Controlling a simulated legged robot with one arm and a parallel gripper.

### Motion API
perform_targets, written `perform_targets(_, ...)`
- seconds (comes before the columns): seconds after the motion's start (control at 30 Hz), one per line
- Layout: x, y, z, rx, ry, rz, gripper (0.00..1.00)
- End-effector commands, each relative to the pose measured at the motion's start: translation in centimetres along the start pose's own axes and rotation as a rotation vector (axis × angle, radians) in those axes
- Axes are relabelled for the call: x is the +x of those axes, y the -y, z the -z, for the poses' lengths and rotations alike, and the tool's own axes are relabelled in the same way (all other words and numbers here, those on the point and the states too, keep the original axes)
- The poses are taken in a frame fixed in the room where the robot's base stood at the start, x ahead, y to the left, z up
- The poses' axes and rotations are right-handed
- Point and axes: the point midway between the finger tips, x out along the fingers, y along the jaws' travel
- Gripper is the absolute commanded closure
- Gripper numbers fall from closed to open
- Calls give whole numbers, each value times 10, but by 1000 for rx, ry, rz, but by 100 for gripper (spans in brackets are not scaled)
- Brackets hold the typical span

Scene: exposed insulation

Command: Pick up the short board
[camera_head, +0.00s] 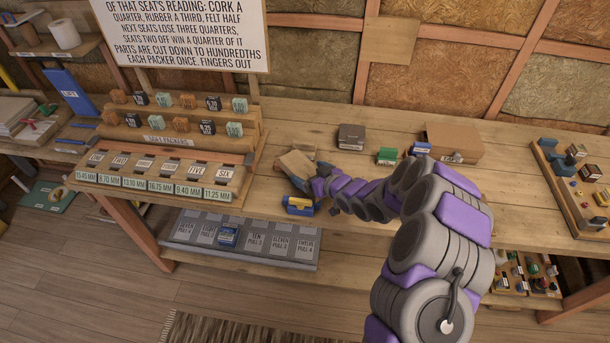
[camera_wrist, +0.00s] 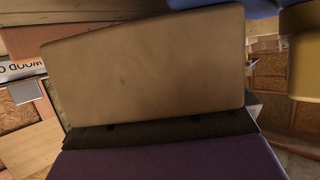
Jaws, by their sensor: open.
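A tan, flat-faced board (camera_head: 297,163) stands at my gripper (camera_head: 306,183) on the workbench, just right of the stepped rack. It looks tilted, and I cannot tell whether it is the short board. In the wrist view, a tan face (camera_wrist: 150,65) fills the middle, right beyond a dark edge and a purple part of my gripper. My gripper is open. Its fingertips are partly hidden in the head view, and I cannot tell whether they touch the board.
A blue-and-yellow object (camera_head: 299,206) lies at the bench's front edge, below my gripper. The rack (camera_head: 160,138) with small blocks stands left. A dark box (camera_head: 351,137), green block (camera_head: 387,156) and cardboard box (camera_head: 453,142) stand behind my arm. Bare bench (camera_head: 300,122) lies behind the board.

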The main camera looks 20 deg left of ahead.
Motion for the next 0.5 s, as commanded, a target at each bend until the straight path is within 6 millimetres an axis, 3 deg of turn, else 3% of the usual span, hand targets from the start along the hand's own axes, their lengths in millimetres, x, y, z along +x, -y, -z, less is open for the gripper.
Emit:
perform_targets(0.07,0,0,0,0,1,0,0)
perform_targets(0.5,4,3,-1,-2,6,0,41)
